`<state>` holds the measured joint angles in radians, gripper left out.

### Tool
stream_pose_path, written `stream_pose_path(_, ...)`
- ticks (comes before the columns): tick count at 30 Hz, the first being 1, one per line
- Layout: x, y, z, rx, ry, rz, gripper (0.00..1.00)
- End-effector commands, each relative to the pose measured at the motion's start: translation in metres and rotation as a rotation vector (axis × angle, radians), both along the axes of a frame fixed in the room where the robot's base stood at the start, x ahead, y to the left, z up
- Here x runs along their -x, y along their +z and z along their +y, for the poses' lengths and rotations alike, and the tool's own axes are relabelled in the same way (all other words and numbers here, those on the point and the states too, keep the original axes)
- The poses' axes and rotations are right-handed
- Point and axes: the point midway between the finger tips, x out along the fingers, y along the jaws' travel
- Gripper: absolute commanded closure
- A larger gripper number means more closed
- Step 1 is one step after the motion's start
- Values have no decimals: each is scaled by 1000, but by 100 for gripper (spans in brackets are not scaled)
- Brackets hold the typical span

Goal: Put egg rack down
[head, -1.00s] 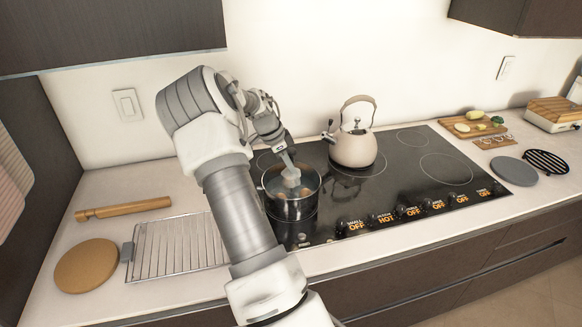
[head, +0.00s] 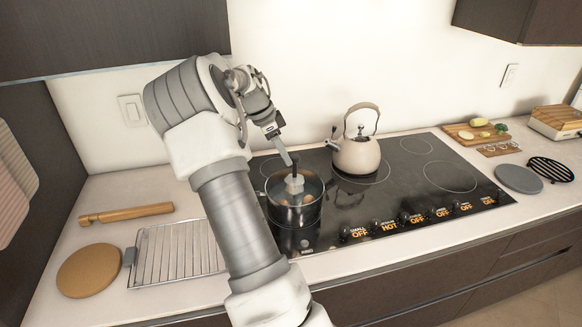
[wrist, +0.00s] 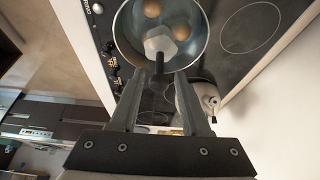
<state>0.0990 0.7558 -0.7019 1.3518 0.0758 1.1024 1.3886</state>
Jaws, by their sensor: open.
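The egg rack shows as a pale piece with an upright dark handle, standing inside the steel pot (head: 297,213) on the left of the cooktop. In the wrist view its pale part (wrist: 160,42) lies inside the pot (wrist: 128,48), beside brown eggs (wrist: 180,31). My gripper (head: 291,162) is just above the pot, at the top of the rack's handle. In the wrist view my gripper (wrist: 162,80) has its two fingers apart, with the dark handle between or just beyond the tips. I cannot tell whether a finger touches it.
A beige kettle (head: 357,155) stands on the cooktop (head: 405,185), right of the pot. Boards with food (head: 475,135) are at the far right.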

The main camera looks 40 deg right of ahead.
Motion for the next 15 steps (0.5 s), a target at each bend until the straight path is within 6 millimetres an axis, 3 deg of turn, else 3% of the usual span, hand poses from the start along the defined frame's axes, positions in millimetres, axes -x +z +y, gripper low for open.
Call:
stream_pose_path(6, -6, 29, 11, 1, 1, 1, 53)
stream_pose_path(15, -5, 39, 18, -15, 19, -6, 53)
